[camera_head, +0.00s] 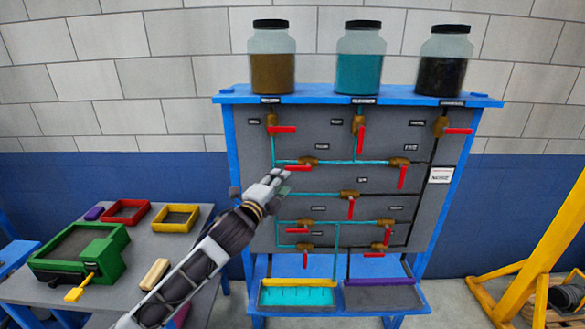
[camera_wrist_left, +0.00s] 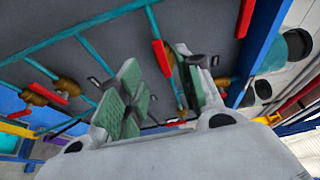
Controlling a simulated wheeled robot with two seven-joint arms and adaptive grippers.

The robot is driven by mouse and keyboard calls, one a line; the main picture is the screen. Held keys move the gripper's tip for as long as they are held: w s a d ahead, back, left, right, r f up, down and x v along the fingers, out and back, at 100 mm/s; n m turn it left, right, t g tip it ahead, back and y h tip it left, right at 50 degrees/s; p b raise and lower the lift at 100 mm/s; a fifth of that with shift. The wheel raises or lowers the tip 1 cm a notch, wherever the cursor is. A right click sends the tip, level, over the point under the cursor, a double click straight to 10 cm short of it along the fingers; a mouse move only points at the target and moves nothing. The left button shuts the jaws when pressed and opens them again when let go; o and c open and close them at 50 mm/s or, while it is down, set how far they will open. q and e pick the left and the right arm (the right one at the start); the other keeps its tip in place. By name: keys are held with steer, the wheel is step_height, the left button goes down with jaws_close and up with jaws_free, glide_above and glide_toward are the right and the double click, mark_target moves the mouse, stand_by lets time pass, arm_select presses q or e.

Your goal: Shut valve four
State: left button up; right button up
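The grey valve panel (camera_head: 290,190) in its blue frame carries several brass valves with red handles. The small labels are too small to read, so I cannot tell which valve is four. My left gripper (camera_head: 276,178) is at the panel's left side, just below and left of the upper-left inner valve (camera_head: 308,161), whose red handle (camera_head: 298,168) lies level, pointing left. In the left wrist view the fingers of my left gripper (camera_wrist_left: 165,90) are apart, and a red handle (camera_wrist_left: 161,57) shows close to them; contact cannot be told. My right gripper is out of view.
Three jars, brown (camera_head: 273,74), teal (camera_head: 360,72) and black (camera_head: 442,76), stand on the top shelf. Two trays, teal (camera_head: 297,297) and purple-edged (camera_head: 380,298), sit below the panel. A side table (camera_head: 150,250) with a green vise-like device (camera_head: 85,255) is at left.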

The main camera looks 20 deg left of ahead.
mark_target(292, 169)
arm_select(q)
steer(key=shift+w+d+p, duration=0.2)
steer(key=shift+w+p, duration=0.2)
steer(key=shift+w, duration=1.25)
steer(key=shift+w+d+p, duration=0.15)
steer(key=shift+w+p, duration=0.25)
steer(key=shift+w, duration=1.25)
steer(key=shift+w+d+p, duration=0.2)
steer(key=shift+w+p, duration=0.2)
steer(key=shift+w, duration=1.25)
jaws_close()
